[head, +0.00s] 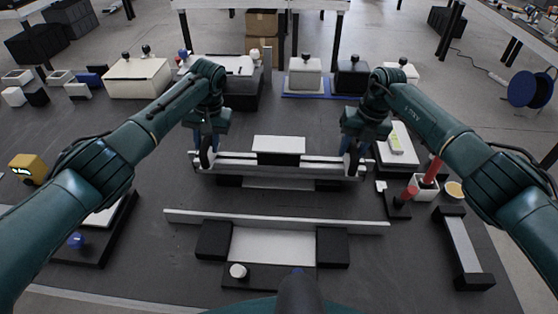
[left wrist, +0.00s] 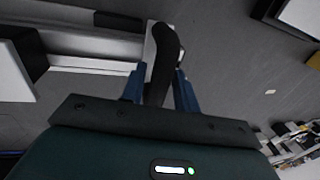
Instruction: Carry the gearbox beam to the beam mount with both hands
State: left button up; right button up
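The gearbox beam (head: 234,163) is a long light bar with a white block at its middle and a dark upright handle near each end. It lies crosswise behind the middle of the table; whether it rests or hangs just above its support is unclear. My left gripper (head: 207,146) is shut around the left handle; in the left wrist view the blue fingers (left wrist: 160,90) stand on both sides of it. My right gripper (head: 353,147) is at the right handle, its finger gap hard to see. A nearer fixture with black blocks and a light bar (head: 276,222) appears to be the beam mount.
A red cylinder on a dark block (head: 404,200) and a white holder (head: 425,188) stand at the right. A dark tray (head: 112,232) is at the left. Bare table separates the beam and front fixture.

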pick_arm(q)
grip_shut()
pick_arm(e)
grip_shut()
dwell(0.8)
pick_arm(q)
jog(key=shift+w+r, duration=0.25)
jog(key=shift+r, duration=0.1)
pick_arm(e)
jog(key=shift+w+r, duration=0.2)
jog(key=shift+r, duration=0.15)
